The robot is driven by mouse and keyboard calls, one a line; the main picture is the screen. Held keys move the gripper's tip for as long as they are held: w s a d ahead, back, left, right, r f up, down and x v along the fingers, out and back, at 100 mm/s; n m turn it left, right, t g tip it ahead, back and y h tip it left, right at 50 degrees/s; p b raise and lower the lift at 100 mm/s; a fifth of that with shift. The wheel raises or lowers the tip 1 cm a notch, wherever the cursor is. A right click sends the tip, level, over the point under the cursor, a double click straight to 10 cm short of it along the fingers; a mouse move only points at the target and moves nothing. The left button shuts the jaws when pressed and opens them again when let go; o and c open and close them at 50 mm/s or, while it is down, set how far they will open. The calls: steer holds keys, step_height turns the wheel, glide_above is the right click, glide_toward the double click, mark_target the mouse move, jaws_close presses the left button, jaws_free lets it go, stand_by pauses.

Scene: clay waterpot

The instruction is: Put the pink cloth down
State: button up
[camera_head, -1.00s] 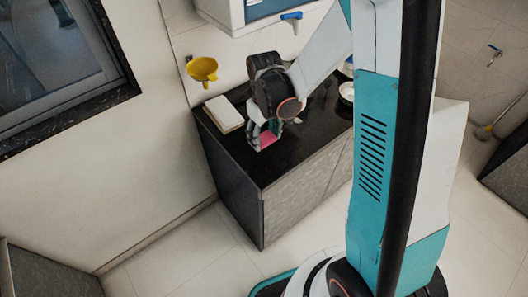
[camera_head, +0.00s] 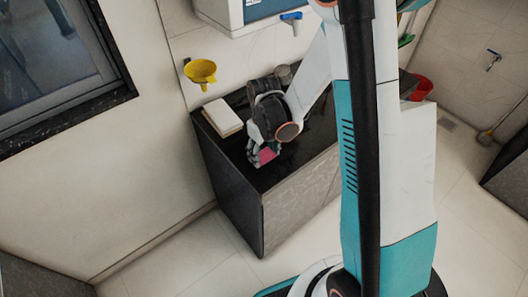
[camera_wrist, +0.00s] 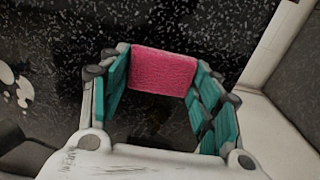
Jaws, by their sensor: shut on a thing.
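The pink cloth (camera_wrist: 163,70) is between the two teal-padded fingers of my gripper (camera_wrist: 163,95) in the wrist view, spanning the gap near the fingertips. My gripper is shut on it. In the head view the pink cloth (camera_head: 266,155) shows just below my gripper (camera_head: 257,150), over the left part of the black countertop (camera_head: 281,172). I cannot tell whether the cloth touches the counter. My wrist hides part of the counter behind it.
A white box-like object (camera_head: 222,117) lies on the counter left of my gripper. A yellow funnel-shaped holder (camera_head: 200,72) hangs on the wall above. A blue tap (camera_head: 292,17) is on the wall. A red container (camera_head: 422,88) stands at the right. The counter's front is bare.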

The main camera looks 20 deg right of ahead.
steer(key=shift+s+f, duration=0.1)
steer(key=shift+f, duration=0.15)
steer(key=o, duration=1.4)
steer(key=shift+f, duration=0.1)
steer(key=shift+r, duration=0.2)
step_height(320, 180, up, 13)
steer(key=p, duration=0.5)
step_height(320, 180, up, 10)
steer(key=m+t, duration=0.1)
steer(key=t, duration=0.2)
glide_above(264, 154)
steer(key=s, duration=0.5)
steer(key=shift+s+r+m+t, duration=0.45)
steer(key=shift+s+r+t, duration=0.25)
steer(key=shift+s+r, duration=0.7)
steer(key=shift+s+r+m+t, duration=0.4)
steer(key=shift+s+r+t, duration=0.4)
steer(key=shift+s, duration=1.15)
steer(key=shift+s+r+m+t, duration=0.45)
steer(key=shift+s+r+t, duration=0.15)
steer(key=shift+s+r, duration=0.85)
